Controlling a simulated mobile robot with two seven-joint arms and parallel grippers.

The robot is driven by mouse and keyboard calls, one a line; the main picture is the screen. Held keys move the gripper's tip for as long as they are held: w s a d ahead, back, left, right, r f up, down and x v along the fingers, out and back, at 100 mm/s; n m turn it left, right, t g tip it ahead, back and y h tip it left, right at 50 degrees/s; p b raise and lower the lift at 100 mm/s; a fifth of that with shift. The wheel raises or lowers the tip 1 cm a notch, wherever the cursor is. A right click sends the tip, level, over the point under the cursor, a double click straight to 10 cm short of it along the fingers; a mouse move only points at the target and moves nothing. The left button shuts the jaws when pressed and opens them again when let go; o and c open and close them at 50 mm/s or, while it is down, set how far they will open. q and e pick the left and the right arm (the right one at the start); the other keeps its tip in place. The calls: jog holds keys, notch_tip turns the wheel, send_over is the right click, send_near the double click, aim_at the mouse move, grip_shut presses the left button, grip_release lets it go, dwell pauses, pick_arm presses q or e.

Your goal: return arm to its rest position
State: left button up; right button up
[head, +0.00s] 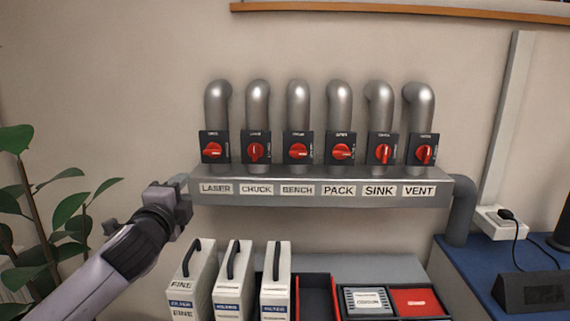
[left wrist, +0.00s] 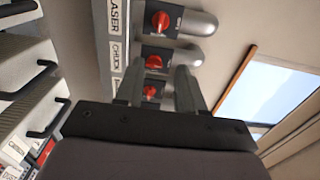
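My left arm comes in from the lower left in the head view. Its gripper (head: 184,186) is at the left end of the grey labelled manifold (head: 320,198), beside the LASER label; I cannot tell whether it touches. In the left wrist view the two fingers of my left gripper (left wrist: 158,75) stand apart, with no object held between them. Beyond them are red valve knobs, including the LASER knob (head: 212,150), which also shows in the wrist view (left wrist: 160,20). My right gripper is in neither view.
Several grey pipes (head: 298,100) with red knobs rise above the manifold. Below stand white filter cartridges (head: 233,280) with black handles, beside an open red-lined slot (head: 317,298). A plant (head: 45,215) is at the left. A blue surface (head: 475,265) with a socket box is at the right.

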pick_arm(q)
jog(key=s+d+f+n+g+h, duration=0.1)
jog(key=s+f+n+g, duration=0.1)
jog(key=s+f, duration=0.5)
jog(key=s+d+f+n+g+h, duration=0.1)
jog(key=s+d+f+n, duration=0.15)
jog(key=f, duration=0.75)
jog(key=s+d+f+n+g+h, duration=0.1)
jog(key=s+f+n+g, duration=0.2)
jog(key=f, duration=0.6)
jog(key=s+a+f+n, duration=0.2)
jog(key=s+f+n, duration=0.2)
jog(key=s+f, duration=0.3)
jog(key=s+a+f+n+g+y, duration=0.1)
jog(key=s+f+n, duration=0.3)
jog(key=s, duration=1.1)
notch_tip(320, 180, down, 3)
jog(key=shift+a+r+n+g, duration=0.1)
jog(key=shift+a+n+g, duration=0.25)
jog(key=shift+a, duration=0.15)
jog(key=shift+w+d, duration=0.1)
